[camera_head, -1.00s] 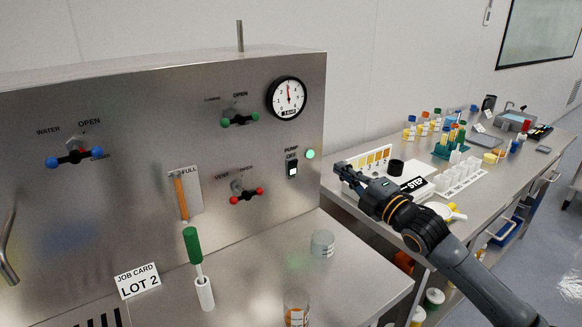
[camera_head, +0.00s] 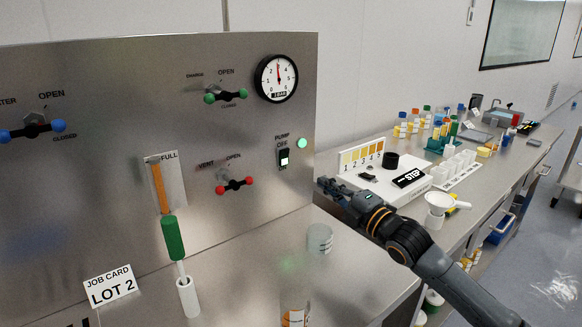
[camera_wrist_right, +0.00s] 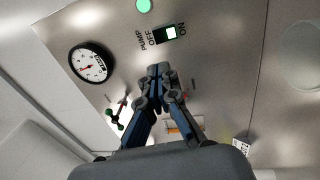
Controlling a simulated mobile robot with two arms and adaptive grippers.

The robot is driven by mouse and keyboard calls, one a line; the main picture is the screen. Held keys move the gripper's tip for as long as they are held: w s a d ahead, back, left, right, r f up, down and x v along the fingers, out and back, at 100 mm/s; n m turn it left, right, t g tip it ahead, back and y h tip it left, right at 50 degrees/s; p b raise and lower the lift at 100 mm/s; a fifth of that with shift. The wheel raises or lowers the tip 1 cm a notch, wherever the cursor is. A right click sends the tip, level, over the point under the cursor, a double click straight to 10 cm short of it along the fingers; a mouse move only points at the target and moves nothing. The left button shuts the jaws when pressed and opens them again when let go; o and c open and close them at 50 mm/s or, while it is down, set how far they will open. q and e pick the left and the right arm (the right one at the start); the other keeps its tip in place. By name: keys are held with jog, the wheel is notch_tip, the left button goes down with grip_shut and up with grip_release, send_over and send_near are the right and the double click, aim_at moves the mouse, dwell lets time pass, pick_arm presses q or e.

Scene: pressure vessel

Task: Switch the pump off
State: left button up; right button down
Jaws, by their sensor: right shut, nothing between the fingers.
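The pump switch (camera_head: 284,157) is a small black rocker on the steel panel (camera_head: 110,190), with OFF marked above and ON below. Its lit white part is at the lower, ON end. A green lamp (camera_head: 302,143) glows beside it at the upper right. My right gripper (camera_head: 322,183) is shut and empty, to the right of the switch and a little lower, apart from it. In the right wrist view the shut fingertips (camera_wrist_right: 160,72) point toward the switch (camera_wrist_right: 165,34), with a gap between. My left gripper is not in view.
A pressure gauge (camera_head: 276,79) and red (camera_head: 234,186), green (camera_head: 226,96) and blue (camera_head: 32,129) valve handles stick out of the panel. A glass jar (camera_head: 320,239) stands on the ledge below. The side bench at right holds a white step device (camera_head: 378,184).

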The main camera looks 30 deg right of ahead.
dwell(0.3)
jog(key=p, duration=0.3)
send_near(284, 154)
jog(key=w, duration=0.3)
jog(key=w+r, duration=0.1)
jog(key=w, duration=0.1)
jog(key=shift+w+a, duration=0.1)
jog(key=shift+w, duration=0.9)
jog(key=shift+f, duration=0.1)
